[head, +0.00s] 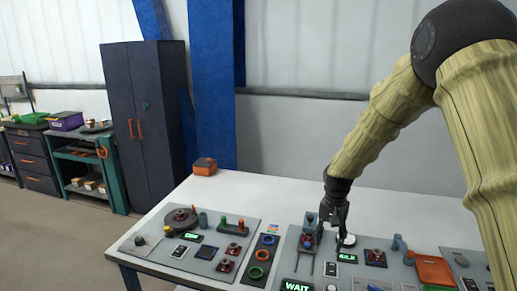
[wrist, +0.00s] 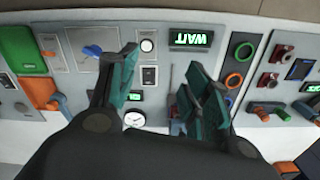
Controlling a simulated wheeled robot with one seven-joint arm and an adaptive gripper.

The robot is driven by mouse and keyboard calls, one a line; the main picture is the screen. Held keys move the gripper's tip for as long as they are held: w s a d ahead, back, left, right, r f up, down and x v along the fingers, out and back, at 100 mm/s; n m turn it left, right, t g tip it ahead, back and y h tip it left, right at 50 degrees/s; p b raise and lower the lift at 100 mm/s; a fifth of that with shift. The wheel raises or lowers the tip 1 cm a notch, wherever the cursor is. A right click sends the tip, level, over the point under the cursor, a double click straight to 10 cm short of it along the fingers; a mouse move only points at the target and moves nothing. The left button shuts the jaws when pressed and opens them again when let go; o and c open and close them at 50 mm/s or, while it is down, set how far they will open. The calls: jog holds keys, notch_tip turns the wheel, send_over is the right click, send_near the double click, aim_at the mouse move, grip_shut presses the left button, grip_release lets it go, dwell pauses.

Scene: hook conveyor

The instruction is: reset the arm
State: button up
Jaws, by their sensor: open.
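My gripper (head: 340,218) hangs from my arm above the grey panel on the right half of the white table. In the wrist view my gripper (wrist: 163,78) is open, its two dark green fingers apart with nothing between them. A round white dial (wrist: 134,119) shows between the fingers, towards the palm. The lit WAIT display (wrist: 192,39) lies beyond the fingertips, and it also shows at the front of the panel in the head view (head: 297,287). In the head view the gripper overlaps part of the panel's controls, so I cannot tell its exact height or any contact.
The left grey panel (head: 160,255) carries knobs, levers and displays. A narrow dark strip with coloured rings (head: 262,255) lies between the panels. An orange box (head: 204,166) stands on the table's back corner. The table's back (head: 270,195) is bare. A dark cabinet (head: 147,120) stands behind.

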jog(key=s+f+n+b, duration=0.1)
jog(key=s+f+b, duration=0.1)
jog(key=s+f, duration=1.1)
jog(key=s+f+n+b, duration=0.2)
jog(key=s+f, duration=0.8)
jog(key=f, duration=0.8)
jog(key=s+f+n+b, duration=0.1)
jog(key=s+f, duration=0.4)
jog(key=s, duration=0.9)
jog(key=s+f+n+b, duration=0.1)
jog(key=s+f, duration=0.4)
jog(key=s, duration=0.8)
jog(key=shift+s+f+n+b, duration=0.2)
jog(key=shift+s+n+b, duration=0.2)
jog(key=shift+b, duration=0.4)
